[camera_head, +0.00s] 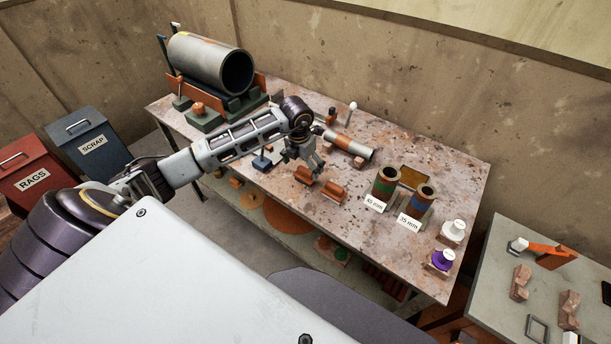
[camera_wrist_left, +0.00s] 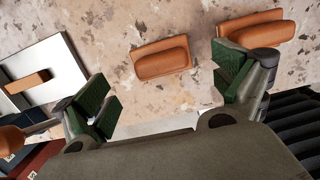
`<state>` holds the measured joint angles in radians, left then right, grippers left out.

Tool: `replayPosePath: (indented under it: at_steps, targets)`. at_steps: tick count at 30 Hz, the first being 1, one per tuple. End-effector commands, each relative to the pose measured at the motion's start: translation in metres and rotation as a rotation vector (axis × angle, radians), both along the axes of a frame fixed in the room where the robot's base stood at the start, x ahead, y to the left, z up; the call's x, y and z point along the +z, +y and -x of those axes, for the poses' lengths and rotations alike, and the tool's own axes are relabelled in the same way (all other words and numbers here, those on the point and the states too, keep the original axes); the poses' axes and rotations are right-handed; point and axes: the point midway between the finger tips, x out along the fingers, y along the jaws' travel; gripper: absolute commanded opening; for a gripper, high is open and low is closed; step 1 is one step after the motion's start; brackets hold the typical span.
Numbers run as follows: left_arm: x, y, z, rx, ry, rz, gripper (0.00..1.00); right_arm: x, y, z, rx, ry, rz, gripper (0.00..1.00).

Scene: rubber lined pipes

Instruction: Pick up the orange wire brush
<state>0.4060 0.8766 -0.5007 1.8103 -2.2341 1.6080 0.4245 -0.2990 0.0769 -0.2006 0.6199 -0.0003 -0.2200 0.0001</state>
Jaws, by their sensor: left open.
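My left gripper (camera_head: 304,163) is open and empty above the stained table; its two green-padded fingers (camera_wrist_left: 167,100) stand wide apart in the left wrist view. Two orange-brown rounded blocks lie on the table near it: one (camera_head: 304,176) right by the fingertips, the other (camera_head: 334,191) a little to the right. In the wrist view one block (camera_wrist_left: 161,58) lies ahead between the fingers, and another (camera_wrist_left: 256,29) is beyond the right finger. I see no bristles, so I cannot tell whether either is the wire brush. An orange-handled tool (camera_head: 545,248) lies on the right-hand table. My right gripper is not in view.
A large grey pipe (camera_head: 208,62) rests in a cradle at the back left. A smaller banded pipe (camera_head: 347,145) lies behind my gripper. Two labelled upright sleeves (camera_head: 384,186) (camera_head: 420,200) and bottles (camera_head: 453,231) stand right. The table's front edge is close to the blocks.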

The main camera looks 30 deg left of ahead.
Motion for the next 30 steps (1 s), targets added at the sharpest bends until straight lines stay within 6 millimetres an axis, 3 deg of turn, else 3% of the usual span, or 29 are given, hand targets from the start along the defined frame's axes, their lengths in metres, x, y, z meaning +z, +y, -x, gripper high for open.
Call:
replayPosePath:
  at_steps: [12, 21, 30]
  targets:
    - [-0.016, -0.002, -0.003, 0.0, 0.003, 0.001, 0.96, 0.006, -0.013, 0.0, 0.003, 0.0, 0.014, 0.4]
    - [-0.045, -0.003, -0.008, 0.0, 0.001, 0.001, 0.96, 0.011, -0.005, 0.001, 0.0, 0.001, 0.004, 0.4]
    - [-0.051, -0.003, -0.009, 0.0, 0.0, 0.0, 0.96, 0.011, 0.006, 0.001, -0.003, 0.0, -0.006, 0.4]
